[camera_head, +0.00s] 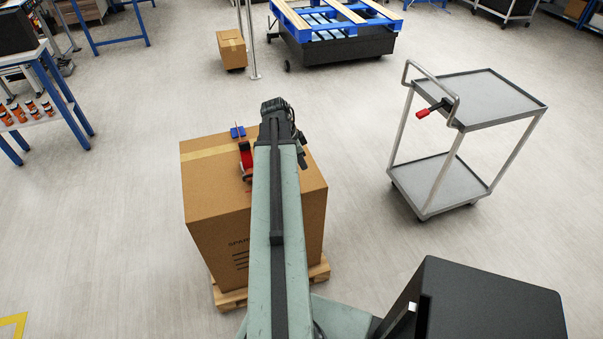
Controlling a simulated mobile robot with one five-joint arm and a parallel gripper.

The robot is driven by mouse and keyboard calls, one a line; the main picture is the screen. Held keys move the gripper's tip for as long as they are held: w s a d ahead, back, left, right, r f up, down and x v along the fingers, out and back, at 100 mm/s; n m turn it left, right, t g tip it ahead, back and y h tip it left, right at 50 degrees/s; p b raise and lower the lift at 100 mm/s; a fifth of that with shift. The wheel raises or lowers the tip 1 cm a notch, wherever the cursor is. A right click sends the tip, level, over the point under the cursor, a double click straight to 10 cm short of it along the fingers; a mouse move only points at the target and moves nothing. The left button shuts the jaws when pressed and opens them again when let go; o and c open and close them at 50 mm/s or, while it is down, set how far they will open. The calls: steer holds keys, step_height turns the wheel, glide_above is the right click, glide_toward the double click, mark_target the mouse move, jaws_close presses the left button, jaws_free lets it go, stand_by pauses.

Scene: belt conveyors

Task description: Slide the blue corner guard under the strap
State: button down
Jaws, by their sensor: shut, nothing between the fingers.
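A large brown cardboard box (215,215) stands on a wooden pallet (232,298). The small blue corner guard (237,132) lies at the far edge of its top, left of my arm's end. A thin red strap (238,126) shows beside the guard, with a red buckle-like piece (246,158) nearer to me. My arm covers part of the box top, and whether guard and strap touch is too small to tell. My gripper (302,160) is the dark part at the arm's far end, right of the guard and apart from it. It is shut and empty; its fingertips are hard to make out.
A grey two-shelf cart (490,97) stands right of the box, with a red-and-black item (428,110) at its handle. A small carton (231,50) and a blue pallet (335,18) are at the back. A blue-legged table (50,120) is at left. Open floor surrounds the box.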

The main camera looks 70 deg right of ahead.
mark_target(303, 187)
steer(key=b+x, duration=0.4)
steer(key=x, duration=0.1)
steer(key=b+x, duration=0.5)
steer(key=shift+w+f, duration=0.2)
steer(key=w+a, duration=0.2)
steer(key=shift+w+a+r, duration=0.2)
steer(key=shift+w+r, duration=0.15)
steer(key=shift+w+a, duration=0.1)
steer(key=shift+w, duration=0.05)
